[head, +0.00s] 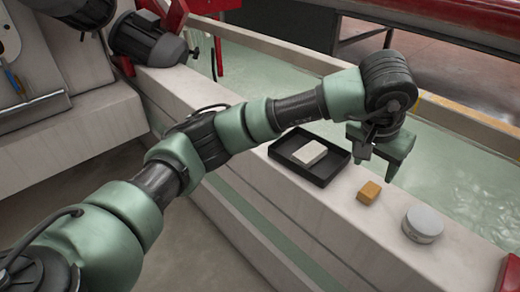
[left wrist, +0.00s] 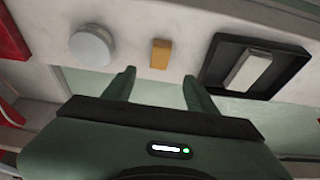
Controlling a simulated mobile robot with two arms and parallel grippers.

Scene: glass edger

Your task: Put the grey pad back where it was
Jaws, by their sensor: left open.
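A round grey pad (head: 423,223) lies on the pale ledge (head: 335,215), at the right in the head view; it also shows at upper left in the left wrist view (left wrist: 92,45). A pale grey rectangular block (head: 310,153) lies inside a shallow black tray (head: 337,172); the wrist view shows it too (left wrist: 248,70). A small orange block (head: 369,192) sits between tray and round pad. My left gripper (head: 380,165) is open and empty, above the ledge's far side by the orange block. In the wrist view, that block (left wrist: 160,54) lies just beyond the fingertips.
A red object (head: 509,275) stands at the ledge's right end. Dark motor housings (head: 147,40) are at the upper left. Greenish glass (head: 450,165) stretches behind the ledge, with a red rail (head: 430,22) further back. Bare ledge separates the small objects.

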